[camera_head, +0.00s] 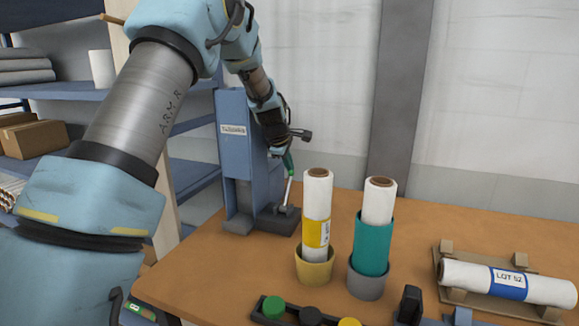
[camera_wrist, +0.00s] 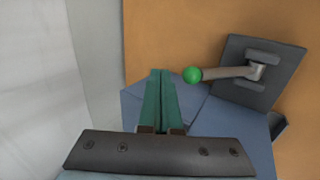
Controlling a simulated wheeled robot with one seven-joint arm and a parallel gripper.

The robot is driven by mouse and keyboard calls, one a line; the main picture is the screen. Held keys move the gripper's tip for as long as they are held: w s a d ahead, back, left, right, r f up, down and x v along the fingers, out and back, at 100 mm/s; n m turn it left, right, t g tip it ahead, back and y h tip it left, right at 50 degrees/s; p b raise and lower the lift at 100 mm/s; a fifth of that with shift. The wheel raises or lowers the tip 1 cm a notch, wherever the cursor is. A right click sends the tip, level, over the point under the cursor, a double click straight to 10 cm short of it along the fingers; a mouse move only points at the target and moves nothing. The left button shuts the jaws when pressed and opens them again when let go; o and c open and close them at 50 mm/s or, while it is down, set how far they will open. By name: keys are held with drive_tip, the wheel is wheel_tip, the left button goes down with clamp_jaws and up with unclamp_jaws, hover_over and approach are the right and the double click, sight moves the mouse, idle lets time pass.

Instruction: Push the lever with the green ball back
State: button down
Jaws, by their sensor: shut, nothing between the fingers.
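The lever (camera_head: 289,192) is a pale rod rising from a dark base (camera_head: 283,213) at the foot of the blue press (camera_head: 236,165). In the wrist view its green ball (camera_wrist: 192,75) is at the left end of the rod (camera_wrist: 226,72), with the base plate (camera_wrist: 262,72) at upper right. My gripper (camera_wrist: 160,73) is shut and empty, its green fingers side by side. Its tips are just left of the ball, with a small gap in the picture; I cannot tell the depth. In the head view my gripper (camera_head: 289,168) is at the lever's top, and the ball is not clearly distinguishable there.
Two upright rolls stand right of the lever, one in a yellow cup (camera_head: 314,267), one in a teal sleeve (camera_head: 371,245). A roll marked LOT 52 (camera_head: 540,288) lies on a cradle at right. A panel with coloured knobs (camera_head: 273,308) is at the front. Shelves stand at left.

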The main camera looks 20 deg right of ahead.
drive_tip(key=shift+r, duration=0.15)
drive_tip(key=shift+r+p, duration=0.65)
drive_tip(key=b+v, duration=0.3)
drive_tip(key=v, duration=0.7)
drive_tip(key=shift+r, duration=0.3)
drive_tip(key=shift+s+a, duration=0.1)
